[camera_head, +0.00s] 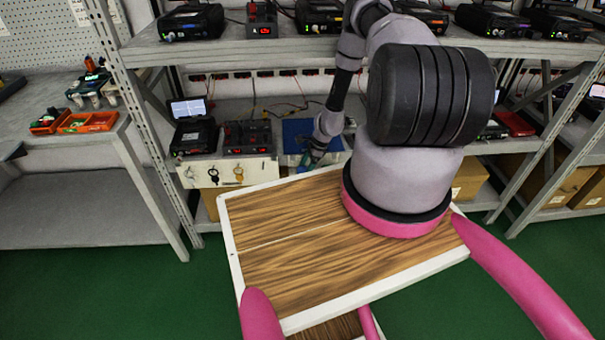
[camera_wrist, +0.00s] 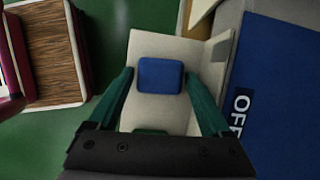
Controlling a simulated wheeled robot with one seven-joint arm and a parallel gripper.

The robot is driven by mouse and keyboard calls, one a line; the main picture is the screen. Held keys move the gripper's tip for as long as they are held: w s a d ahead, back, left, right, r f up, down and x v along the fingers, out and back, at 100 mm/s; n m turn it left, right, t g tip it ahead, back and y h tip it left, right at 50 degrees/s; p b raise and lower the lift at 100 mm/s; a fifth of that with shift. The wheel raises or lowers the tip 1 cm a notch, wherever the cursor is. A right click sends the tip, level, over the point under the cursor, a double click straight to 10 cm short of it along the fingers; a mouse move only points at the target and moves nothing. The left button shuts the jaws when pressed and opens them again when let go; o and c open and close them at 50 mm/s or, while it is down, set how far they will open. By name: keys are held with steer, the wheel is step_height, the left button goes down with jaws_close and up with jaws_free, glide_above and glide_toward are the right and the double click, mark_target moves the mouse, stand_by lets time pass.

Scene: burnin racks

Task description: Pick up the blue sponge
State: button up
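The blue sponge (camera_wrist: 159,75) is a small rounded block. In the wrist view it lies on a pale, flat surface (camera_wrist: 155,112). My gripper (camera_wrist: 159,74) is open, with its two green fingers on the left and right of the sponge. A narrow gap shows between each finger and the sponge; I cannot tell how far above it the fingertips are. In the head view my gripper (camera_head: 308,163) is low at the lower shelf, and I cannot make out the sponge there.
A blue panel (camera_wrist: 285,85) with white lettering lies to the right in the wrist view. Black and red devices (camera_head: 246,138) stand on the lower shelf left of my arm. The upper shelf (camera_head: 240,48) overhangs it. Green floor (camera_head: 110,285) is clear in front.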

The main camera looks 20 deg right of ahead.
mark_target(305, 169)
steer(key=c, duration=1)
steer(key=shift+c, duration=0.2)
step_height(305, 169, up, 10)
